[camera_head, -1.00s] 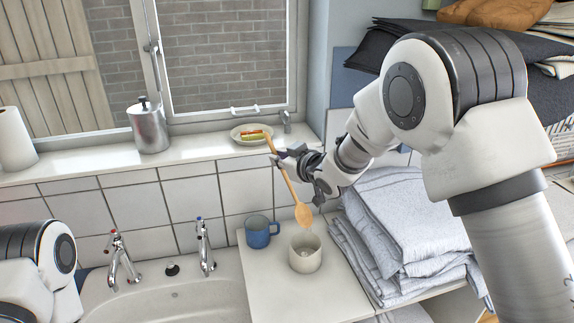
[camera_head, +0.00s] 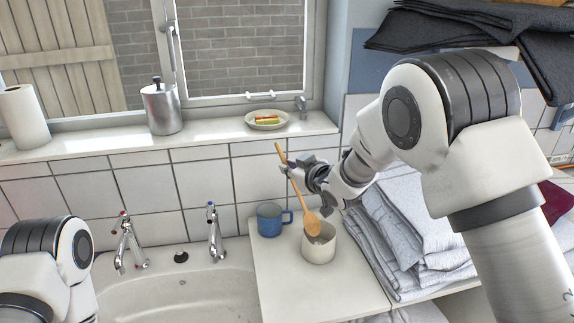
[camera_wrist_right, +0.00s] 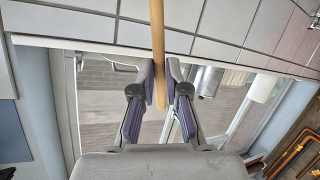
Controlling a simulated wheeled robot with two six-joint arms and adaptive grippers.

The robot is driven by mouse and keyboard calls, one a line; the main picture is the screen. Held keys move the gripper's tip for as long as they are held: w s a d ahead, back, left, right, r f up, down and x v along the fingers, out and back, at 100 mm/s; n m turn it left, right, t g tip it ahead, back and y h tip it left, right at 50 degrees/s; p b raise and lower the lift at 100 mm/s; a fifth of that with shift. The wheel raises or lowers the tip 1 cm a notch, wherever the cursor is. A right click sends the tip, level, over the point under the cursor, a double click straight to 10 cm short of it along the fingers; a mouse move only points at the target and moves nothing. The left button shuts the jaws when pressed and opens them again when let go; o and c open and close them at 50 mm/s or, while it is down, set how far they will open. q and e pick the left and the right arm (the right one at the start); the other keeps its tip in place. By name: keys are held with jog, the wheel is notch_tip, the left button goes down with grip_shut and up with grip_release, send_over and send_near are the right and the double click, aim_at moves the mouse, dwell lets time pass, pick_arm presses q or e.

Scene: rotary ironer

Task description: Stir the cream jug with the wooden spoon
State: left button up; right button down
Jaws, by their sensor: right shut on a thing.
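The wooden spoon (camera_head: 297,185) is held upright and slightly tilted, bowl end down. My right gripper (camera_head: 298,174) is shut on its handle, which also shows between the fingers in the right wrist view (camera_wrist_right: 158,60). The spoon's bowl (camera_head: 312,224) is at the mouth of the cream jug (camera_head: 319,247); I cannot tell how far inside it reaches. The jug stands upright on the white counter (camera_head: 285,285). The right gripper (camera_wrist_right: 160,88) is above the jug's level. My left arm shows at the lower left, but its gripper is out of view.
A blue mug (camera_head: 269,220) stands close left of the jug. Folded grey cloths (camera_head: 405,235) lie to its right. The sink (camera_head: 170,298) with two taps is at left. A plate (camera_head: 266,124), a metal canister (camera_head: 161,108) and a paper roll (camera_head: 24,117) stand on the sill.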

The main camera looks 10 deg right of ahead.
jog(key=shift+s+d+f+b, duration=0.15)
jog(key=shift+d+f+b, duration=0.15)
jog(key=shift+f+b, duration=0.35)
jog(key=shift+s+d+f+b, duration=0.15)
jog(key=shift+d+f+b, duration=0.2)
jog(key=shift+f, duration=0.6)
jog(key=shift+s+d+f+b, duration=0.2)
jog(key=shift+f+b, duration=0.35)
jog(key=shift+f, duration=0.25)
jog(key=shift+r, duration=0.1)
